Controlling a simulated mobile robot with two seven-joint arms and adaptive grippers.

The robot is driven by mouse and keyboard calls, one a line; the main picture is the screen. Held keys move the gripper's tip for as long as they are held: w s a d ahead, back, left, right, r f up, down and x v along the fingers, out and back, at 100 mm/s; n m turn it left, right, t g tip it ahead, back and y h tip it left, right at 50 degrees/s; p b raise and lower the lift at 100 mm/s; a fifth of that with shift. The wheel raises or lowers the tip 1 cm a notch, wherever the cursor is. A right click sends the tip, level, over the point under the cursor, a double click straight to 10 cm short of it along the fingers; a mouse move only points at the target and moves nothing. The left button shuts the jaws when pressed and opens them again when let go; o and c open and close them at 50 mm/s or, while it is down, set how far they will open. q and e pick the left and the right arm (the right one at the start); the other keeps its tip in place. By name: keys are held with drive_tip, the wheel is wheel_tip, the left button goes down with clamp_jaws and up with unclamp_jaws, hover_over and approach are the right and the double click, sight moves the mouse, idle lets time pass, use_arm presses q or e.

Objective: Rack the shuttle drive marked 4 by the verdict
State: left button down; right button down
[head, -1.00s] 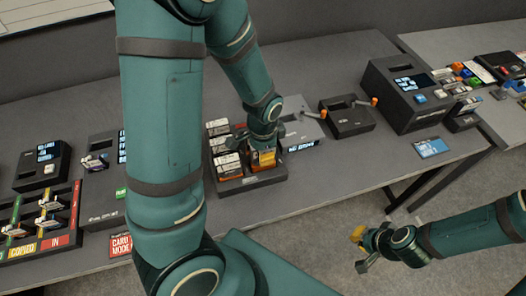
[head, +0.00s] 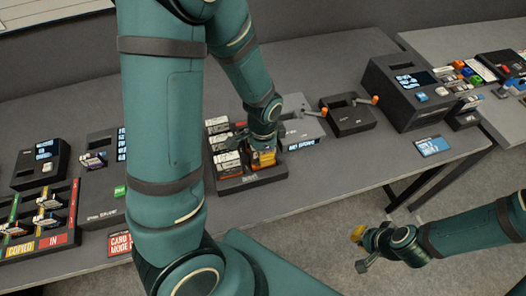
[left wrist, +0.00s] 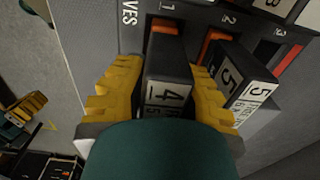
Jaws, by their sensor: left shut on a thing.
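The drive marked 4 (left wrist: 168,88) is a dark block with a white label, seen in the left wrist view. My left gripper (left wrist: 158,98) has its yellow fingers on both sides of it and is shut on it. The drive stands at the slot numbered 1 of the dark drive rack (left wrist: 130,45); I cannot tell how deep it sits. A drive marked 5 (left wrist: 240,80) stands beside it at slot 2. In the head view the left gripper (head: 263,143) is over the rack (head: 262,177), partly hiding it. My right gripper (head: 360,250) is open and empty beyond the table's front edge.
A grey device (head: 302,130) and a dark box with orange levers (head: 346,118) stand to the right, then a larger screen box (head: 405,92). Dark boxes (head: 40,162) and a coloured-lane tray (head: 38,222) are at left.

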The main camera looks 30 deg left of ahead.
use_arm(q)
drive_tip(key=shift+f+b, duration=0.3)
drive_tip(key=shift+f, duration=0.2)
use_arm(e)
drive_tip(key=shift+f, duration=0.4)
use_arm(q)
drive_tip(key=shift+c, duration=2)
unclamp_jaws()
use_arm(e)
drive_tip(key=shift+s, duration=0.1)
use_arm(q)
wheel_tip(320, 180, up, 8)
drive_tip(key=p, duration=0.6)
drive_tip(key=shift+f, duration=0.15)
use_arm(e)
wheel_tip(320, 180, up, 6)
drive_tip(key=shift+w+r, duration=0.25)
drive_tip(key=shift+w, duration=0.2)
use_arm(q)
drive_tip(key=shift+f, duration=0.1)
use_arm(e)
drive_tip(key=shift+d, duration=0.1)
